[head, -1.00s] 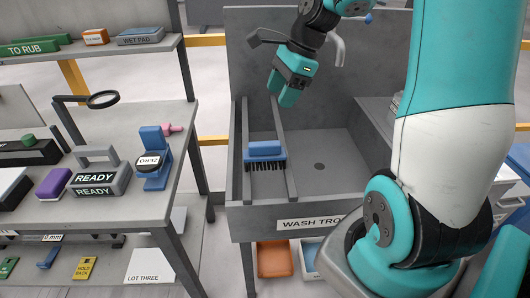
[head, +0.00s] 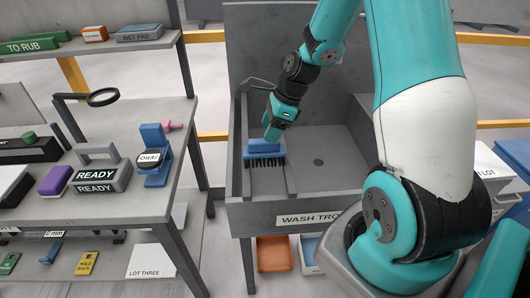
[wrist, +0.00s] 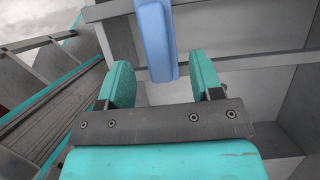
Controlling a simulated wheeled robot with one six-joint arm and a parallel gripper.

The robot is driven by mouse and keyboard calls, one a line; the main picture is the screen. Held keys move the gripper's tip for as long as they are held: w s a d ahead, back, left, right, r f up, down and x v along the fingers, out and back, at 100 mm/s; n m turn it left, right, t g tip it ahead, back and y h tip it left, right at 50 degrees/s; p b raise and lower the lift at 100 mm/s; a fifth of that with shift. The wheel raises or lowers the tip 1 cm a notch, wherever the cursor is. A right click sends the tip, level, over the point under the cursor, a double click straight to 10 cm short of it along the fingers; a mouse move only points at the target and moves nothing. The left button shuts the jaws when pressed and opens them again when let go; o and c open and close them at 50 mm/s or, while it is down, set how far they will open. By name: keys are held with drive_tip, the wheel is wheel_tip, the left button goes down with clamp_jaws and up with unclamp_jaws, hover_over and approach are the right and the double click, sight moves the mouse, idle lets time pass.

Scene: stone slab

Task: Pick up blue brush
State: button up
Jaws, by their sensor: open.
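The blue brush (head: 262,147) lies in the left part of the grey wash trough, its dark bristles showing toward the front. My gripper (head: 272,135) is just above and at the right end of the brush in the head view. In the wrist view the brush's blue body (wrist: 156,40) stands ahead of the jaws, lined up with the gap between them. My gripper (wrist: 161,82) is open there, its two teal fingers apart with nothing between them. Whether a finger touches the brush cannot be told.
The wash trough (head: 330,178) has low rails on both sides of the brush and a bare floor to the right. A bench (head: 120,125) on the left holds a READY block (head: 97,178), a blue stand (head: 155,165) and a magnifier (head: 103,97). An orange bin (head: 273,255) sits below.

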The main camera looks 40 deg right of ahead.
sight(264, 143)
drive_tip(key=x, duration=0.3)
drive_tip(key=shift+a+f+p, duration=0.35)
drive_tip(key=shift+p, duration=0.05)
drive_tip(key=shift+f, duration=0.35)
drive_tip(key=shift+f, duration=0.25)
drive_tip(key=c, duration=0.8)
wheel_tip(264, 143, up, 20)
drive_tip(key=shift+r, duration=0.25)
